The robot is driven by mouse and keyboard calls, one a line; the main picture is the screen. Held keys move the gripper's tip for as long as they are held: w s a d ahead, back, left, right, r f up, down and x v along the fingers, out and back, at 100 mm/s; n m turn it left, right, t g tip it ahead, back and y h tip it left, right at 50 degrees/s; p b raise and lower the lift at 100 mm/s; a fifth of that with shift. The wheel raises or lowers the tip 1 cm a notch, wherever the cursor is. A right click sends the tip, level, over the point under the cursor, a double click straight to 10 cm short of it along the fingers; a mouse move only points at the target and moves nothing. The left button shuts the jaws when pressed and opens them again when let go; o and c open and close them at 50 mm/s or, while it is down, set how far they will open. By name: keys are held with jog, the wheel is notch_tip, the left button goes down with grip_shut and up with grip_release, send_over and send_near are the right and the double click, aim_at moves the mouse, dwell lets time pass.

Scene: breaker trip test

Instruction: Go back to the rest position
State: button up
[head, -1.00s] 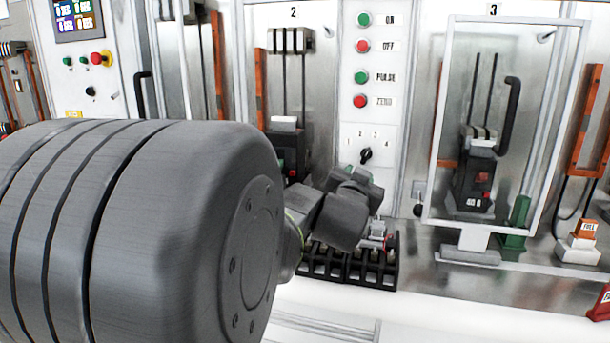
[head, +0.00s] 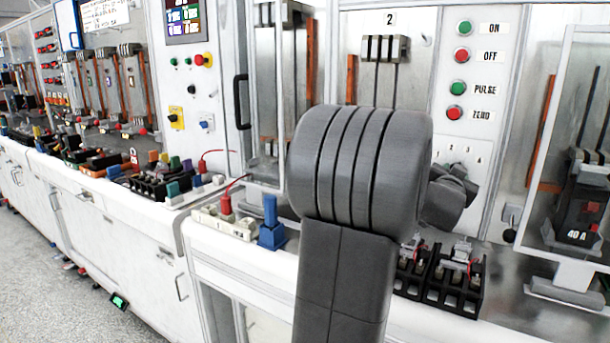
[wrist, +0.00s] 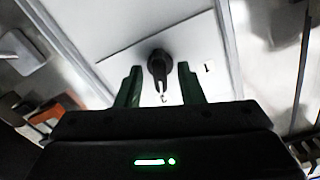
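My gripper (wrist: 159,66) shows in the wrist view with its two green fingers apart and nothing held between them. A black selector knob (wrist: 157,68) on a white panel appears between the fingertips; I cannot tell how far beyond them it is. In the head view my arm stands in front of bay 2, its large grey joint in the middle. It hides the gripper and the knob. The white control panel (head: 470,100) shows the ON, OFF, PULSE and ZERO buttons, with part of the knob's number scale below them.
A bench (head: 200,207) runs along the left with coloured plugs and a blue block (head: 271,225). Black terminal blocks (head: 455,280) sit just right of my arm. A clear door with a 40 A breaker (head: 583,215) is at right. Open floor (head: 60,285) lies at lower left.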

jog(key=shift+w+d, duration=0.2)
jog(key=shift+w, duration=0.1)
jog(key=shift+s+a, duration=0.1)
jog(key=v, duration=1.4)
jog(key=p+x, duration=0.1)
jog(key=x, duration=1.3)
jog(key=s+a+n+p, duration=0.4)
jog(key=s+n+p, duration=0.3)
jog(key=n, duration=0.1)
jog(key=shift+p, duration=0.3)
jog(key=shift+a, duration=0.1)
